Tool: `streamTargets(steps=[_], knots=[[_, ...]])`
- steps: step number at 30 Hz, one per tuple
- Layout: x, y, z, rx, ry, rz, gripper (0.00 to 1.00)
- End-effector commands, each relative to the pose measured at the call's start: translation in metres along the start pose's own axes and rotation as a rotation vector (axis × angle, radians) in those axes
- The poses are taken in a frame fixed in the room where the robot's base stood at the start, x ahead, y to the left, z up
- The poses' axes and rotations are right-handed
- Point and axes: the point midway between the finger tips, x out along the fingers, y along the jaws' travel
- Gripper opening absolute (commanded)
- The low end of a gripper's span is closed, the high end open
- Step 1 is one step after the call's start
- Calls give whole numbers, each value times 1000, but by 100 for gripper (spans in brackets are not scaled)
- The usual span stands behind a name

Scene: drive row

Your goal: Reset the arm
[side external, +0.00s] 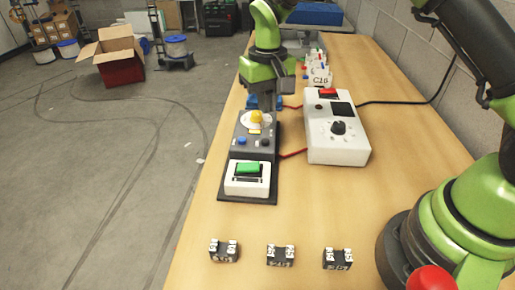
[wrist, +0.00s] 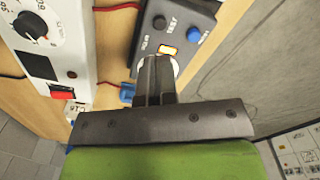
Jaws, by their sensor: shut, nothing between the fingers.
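My gripper (side external: 265,103) hangs over the far end of the grey control panel (side external: 243,143), by its yellow dome (side external: 256,117). In the wrist view my gripper (wrist: 155,62) has its dark fingers together with nothing between them. The fingers cover part of the panel (wrist: 178,12). I cannot tell whether the fingertips touch the panel. A green rocker (side external: 248,169) sits in a white housing at the panel's near end.
A white meter box (side external: 338,148) with a black knob and a red switch stands right of the panel, with red leads between. Several small dark blocks (side external: 281,256) stand along the near table. Labelled parts (side external: 318,75) stand farther back. Bare wood table (side external: 225,215) lies between panel and blocks.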

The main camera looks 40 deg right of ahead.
Motion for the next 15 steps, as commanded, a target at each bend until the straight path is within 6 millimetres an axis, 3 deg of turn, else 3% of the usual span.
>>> streamTargets(steps=[4,7,11,15], knots=[[-3,0,1,1,4,-3,0],[-20,2,4,5,26,-18,0],[-63,8,19,18,86,-61,0],[-112,20,50,34,168,-120,0]])
